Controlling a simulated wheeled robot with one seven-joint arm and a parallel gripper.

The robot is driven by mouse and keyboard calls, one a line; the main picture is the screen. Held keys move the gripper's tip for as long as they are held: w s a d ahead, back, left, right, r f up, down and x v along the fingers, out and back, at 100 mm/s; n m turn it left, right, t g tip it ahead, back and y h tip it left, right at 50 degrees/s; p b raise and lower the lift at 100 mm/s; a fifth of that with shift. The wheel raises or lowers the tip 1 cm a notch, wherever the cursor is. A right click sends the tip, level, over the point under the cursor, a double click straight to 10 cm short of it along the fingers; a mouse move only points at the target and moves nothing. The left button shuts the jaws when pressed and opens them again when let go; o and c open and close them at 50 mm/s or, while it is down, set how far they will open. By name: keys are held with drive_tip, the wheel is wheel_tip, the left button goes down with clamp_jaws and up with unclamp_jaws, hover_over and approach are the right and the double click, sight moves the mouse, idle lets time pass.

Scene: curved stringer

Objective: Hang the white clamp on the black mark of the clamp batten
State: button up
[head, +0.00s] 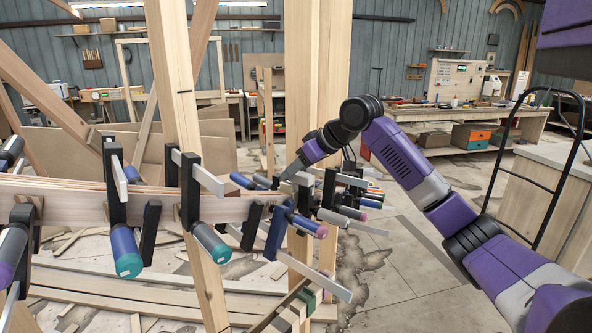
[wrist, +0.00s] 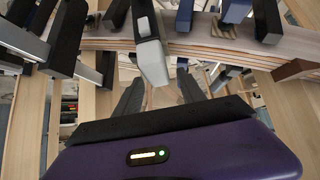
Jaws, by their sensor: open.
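My gripper (head: 287,174) is at the curved laminated beam among a cluster of clamps. In the wrist view its two dark fingers (wrist: 160,80) are apart, on either side of the pale bar of a white-and-grey clamp (wrist: 152,62). I cannot tell whether they touch it. This clamp sits across the beam edge. In the head view I cannot pick it out from the cluster. A short black mark (head: 184,91) crosses an upright timber (head: 172,65) left of my gripper. I cannot tell for certain that this timber is the clamp batten.
The curved beam (head: 75,205) carries several blue, green and purple-handled clamps close to my gripper. Another upright timber (head: 300,80) stands just behind it. A black-framed trolley (head: 530,165) and a workbench (head: 470,115) stand at right.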

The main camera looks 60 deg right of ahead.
drive_tip(key=shift+f, duration=0.1)
drive_tip(key=shift+f+b, duration=0.15)
drive_tip(key=shift+b, duration=0.2)
drive_tip(key=d+b+v, duration=0.1)
drive_tip(key=v, duration=0.6)
drive_tip(key=shift+s+a, duration=0.4)
drive_tip(key=shift+s, duration=0.2)
